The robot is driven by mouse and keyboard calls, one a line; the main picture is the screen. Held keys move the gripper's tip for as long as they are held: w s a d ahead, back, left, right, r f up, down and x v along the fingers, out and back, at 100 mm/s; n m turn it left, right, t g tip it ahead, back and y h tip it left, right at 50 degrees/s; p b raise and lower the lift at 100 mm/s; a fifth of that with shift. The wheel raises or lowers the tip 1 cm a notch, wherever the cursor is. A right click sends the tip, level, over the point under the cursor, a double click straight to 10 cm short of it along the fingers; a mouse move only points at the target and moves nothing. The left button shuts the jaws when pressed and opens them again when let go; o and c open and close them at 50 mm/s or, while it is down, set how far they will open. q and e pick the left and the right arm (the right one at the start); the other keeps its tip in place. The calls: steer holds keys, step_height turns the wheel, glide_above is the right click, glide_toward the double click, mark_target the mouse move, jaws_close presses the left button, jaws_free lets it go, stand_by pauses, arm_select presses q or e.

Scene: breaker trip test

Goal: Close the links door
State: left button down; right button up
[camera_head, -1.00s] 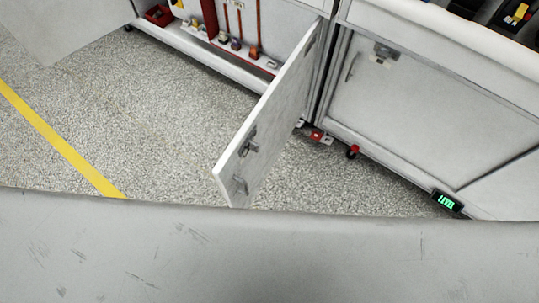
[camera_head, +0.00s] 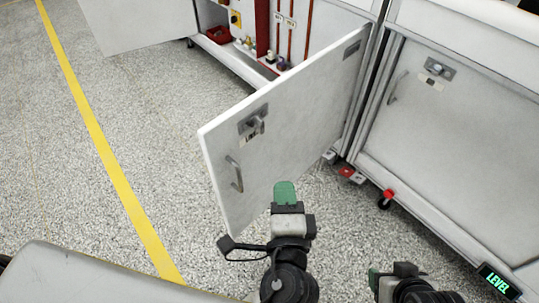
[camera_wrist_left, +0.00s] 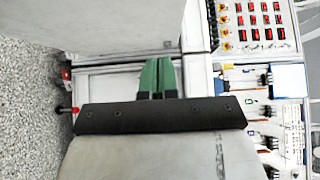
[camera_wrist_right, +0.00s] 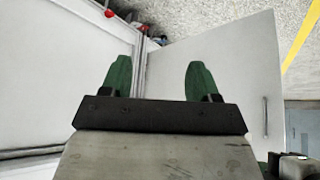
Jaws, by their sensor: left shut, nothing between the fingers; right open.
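A white hinged door (camera_head: 290,125) stands open in the middle of the head view, with a labelled latch (camera_head: 253,124) and a bar handle (camera_head: 235,174) near its free edge. The label is too small to read. The door also shows in the right wrist view (camera_wrist_right: 225,75). My left gripper (camera_head: 285,192), with green fingertips, is shut and empty. In the head view it overlaps the door's lower edge; contact cannot be told. Its closed fingers show in the left wrist view (camera_wrist_left: 157,76). My right gripper (camera_wrist_right: 159,78) is open and empty, partly cut off in the head view.
A closed cabinet panel (camera_head: 455,125) stands right of the open door. Another white panel (camera_head: 140,22) stands out at upper left. The open bay (camera_head: 275,35) holds red rods and small parts. A red-knobbed foot (camera_head: 387,197) is low beside the cabinet. Speckled floor left is clear.

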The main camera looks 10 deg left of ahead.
arm_select(q)
steer(key=a+x, duration=0.3)
steer(key=x, duration=0.9)
steer(key=shift+b, duration=0.35)
arm_select(e)
steer(key=shift+w+a+r+t+y, duration=0.15)
steer(key=shift+w+a+r+t, duration=0.15)
steer(key=shift+w, duration=0.2)
steer(key=shift+w+a+r+t+y, duration=0.1)
steer(key=shift+w+r+t, duration=0.1)
steer(key=shift+w+t, duration=0.3)
steer(key=shift+w+a+r+t+y, duration=0.2)
steer(key=shift+w+r+t, duration=0.1)
steer(key=shift+w, duration=0.25)
arm_select(q)
steer(key=shift+a+r, duration=0.1)
